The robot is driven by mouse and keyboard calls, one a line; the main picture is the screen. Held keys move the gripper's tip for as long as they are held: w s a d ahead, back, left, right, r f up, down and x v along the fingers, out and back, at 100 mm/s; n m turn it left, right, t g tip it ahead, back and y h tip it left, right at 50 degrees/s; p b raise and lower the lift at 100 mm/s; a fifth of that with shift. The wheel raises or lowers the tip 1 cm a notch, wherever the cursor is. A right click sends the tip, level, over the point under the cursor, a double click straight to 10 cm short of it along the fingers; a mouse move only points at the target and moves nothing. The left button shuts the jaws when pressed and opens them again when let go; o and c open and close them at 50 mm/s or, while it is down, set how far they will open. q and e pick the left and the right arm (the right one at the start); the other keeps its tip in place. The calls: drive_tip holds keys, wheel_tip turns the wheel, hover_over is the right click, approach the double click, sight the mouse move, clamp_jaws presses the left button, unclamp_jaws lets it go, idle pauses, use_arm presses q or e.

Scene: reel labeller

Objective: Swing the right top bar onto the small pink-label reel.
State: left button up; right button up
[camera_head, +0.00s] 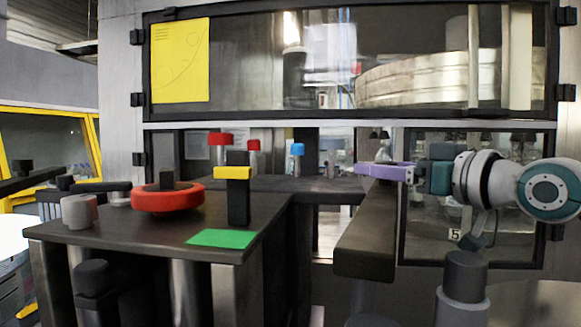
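My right gripper (372,170), with purple fingers, reaches in from the right above the far part of a long dark beam (366,240). I see it side-on, so its opening is unclear, and no held object shows. A wide red reel-like disc (167,198) with a dark hub lies on the dark table. A small grey cylinder (79,212), slightly pinkish on its right side, stands left of it. I see no clear pink label and cannot tell which part is the right top bar. My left gripper is not in view.
The dark table (130,235) carries a black post (238,205) with a yellow band and a green patch (222,239). Red- and blue-topped posts stand behind. A windowed machine wall (350,122) closes the back. A grey post (464,285) stands below my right arm.

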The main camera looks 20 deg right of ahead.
clamp_jaws()
idle(0.4)
idle(0.9)
